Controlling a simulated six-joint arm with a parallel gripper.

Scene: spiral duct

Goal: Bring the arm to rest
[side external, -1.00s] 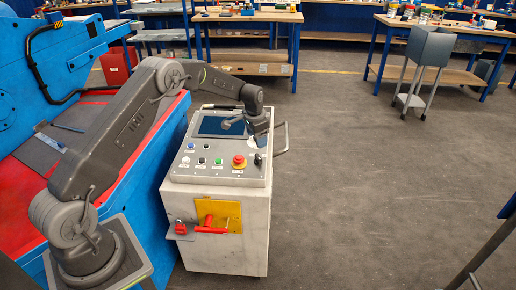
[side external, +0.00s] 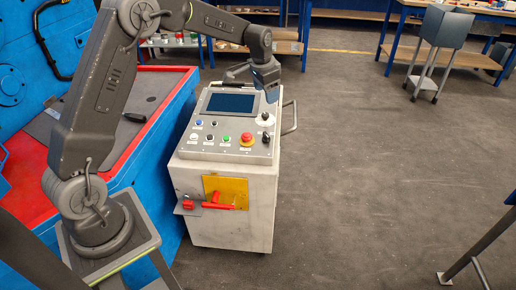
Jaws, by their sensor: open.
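My gripper (side external: 252,84) hangs from my wrist, pointing down, above the far right part of a control console (side external: 237,187). It looks open, with one finger reaching left and the other pointing down. I see nothing held between the fingers. My arm is raised and bent, coming from its base at the lower left. The console's sloped panel carries a dark screen (side external: 231,103), a red emergency button on a yellow ring (side external: 247,139), a green button (side external: 227,139) and a black knob (side external: 266,117). The gap between gripper and panel is hard to judge.
A blue machine with a red-edged bed (side external: 176,83) stands left of the console. A yellow plate with a red handle (side external: 222,200) is on the console's front; a rail (side external: 291,117) juts from its right side. Workbenches (side external: 437,62) stand behind.

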